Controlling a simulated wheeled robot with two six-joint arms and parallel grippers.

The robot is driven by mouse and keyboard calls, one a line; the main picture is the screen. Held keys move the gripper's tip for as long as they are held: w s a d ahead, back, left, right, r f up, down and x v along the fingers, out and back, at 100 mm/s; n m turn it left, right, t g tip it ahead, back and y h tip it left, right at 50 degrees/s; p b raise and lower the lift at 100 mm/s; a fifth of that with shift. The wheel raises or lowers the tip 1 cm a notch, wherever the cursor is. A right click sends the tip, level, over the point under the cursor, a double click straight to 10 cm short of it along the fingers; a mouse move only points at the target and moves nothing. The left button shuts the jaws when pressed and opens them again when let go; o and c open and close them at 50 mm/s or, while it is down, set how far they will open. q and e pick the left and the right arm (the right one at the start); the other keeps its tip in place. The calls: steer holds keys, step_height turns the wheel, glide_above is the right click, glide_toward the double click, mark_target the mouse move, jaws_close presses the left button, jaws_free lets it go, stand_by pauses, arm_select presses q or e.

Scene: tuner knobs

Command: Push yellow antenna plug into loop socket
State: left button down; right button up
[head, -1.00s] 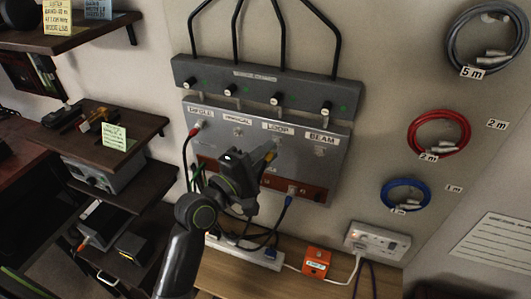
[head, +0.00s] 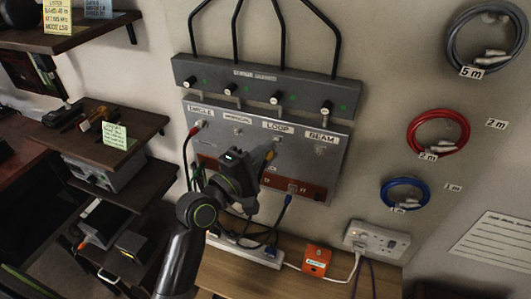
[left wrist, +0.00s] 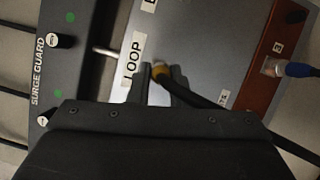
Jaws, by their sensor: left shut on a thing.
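The yellow antenna plug (head: 269,154) is at the front of my left gripper (head: 264,160), just under the LOOP label (head: 277,127) on the grey panel. In the left wrist view, the yellow plug (left wrist: 161,72) shows beside the LOOP label, with a dark cable running from it to the lower right. My left gripper (left wrist: 154,80) is shut on the plug, its dark fingers close to the panel. The loop socket is mostly hidden by the plug and fingers, and I cannot tell whether the plug is in it. My right gripper is not in view.
The surge guard bar (head: 255,92) with several knobs runs above the panel. A red plug (head: 194,131) sits at the left socket and a blue plug (head: 288,198) at the brown strip. Cable coils hang at right.

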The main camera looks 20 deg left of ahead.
arm_select(q)
steer(key=shift+w, duration=0.8)
steer(key=c, duration=1.2)
jaws_free()
steer(key=shift+c, duration=0.2)
steer(key=b+v, duration=0.2)
steer(key=v, duration=1.5)
steer(key=shift+s, duration=0.2)
